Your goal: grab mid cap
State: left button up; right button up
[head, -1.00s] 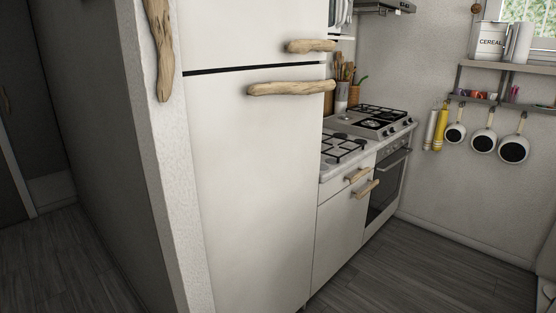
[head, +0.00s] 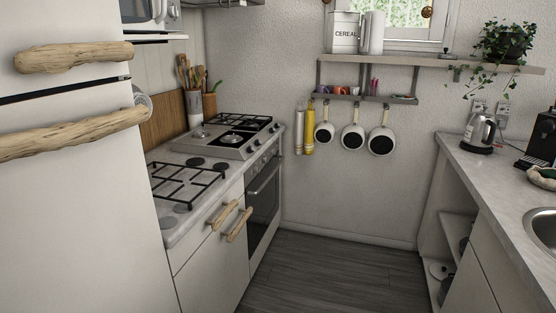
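Nothing in the head view can be clearly made out as the mid cap. Small orange, red and purple items (head: 338,90) sit on the lower wall shelf (head: 397,100), with pink ones (head: 373,87) to their right. They are too small to tell what they are. Three pans (head: 352,139) hang in a row below this shelf. Neither of my grippers shows in the head view.
The fridge (head: 70,210) with driftwood handles (head: 75,57) stands close on the left. The stove (head: 232,140) is beyond it. The right counter (head: 490,168) holds a kettle (head: 480,131) and a sink (head: 535,228). The floor (head: 335,275) between is clear.

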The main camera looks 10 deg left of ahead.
aim_at(221, 166)
jog(key=i+u, duration=0.1)
jog(key=i, duration=0.3)
jog(key=i+l+u, duration=0.15)
jog(key=i, duration=0.3)
jog(key=i+l+u, duration=0.1)
jog(key=i, duration=0.3)
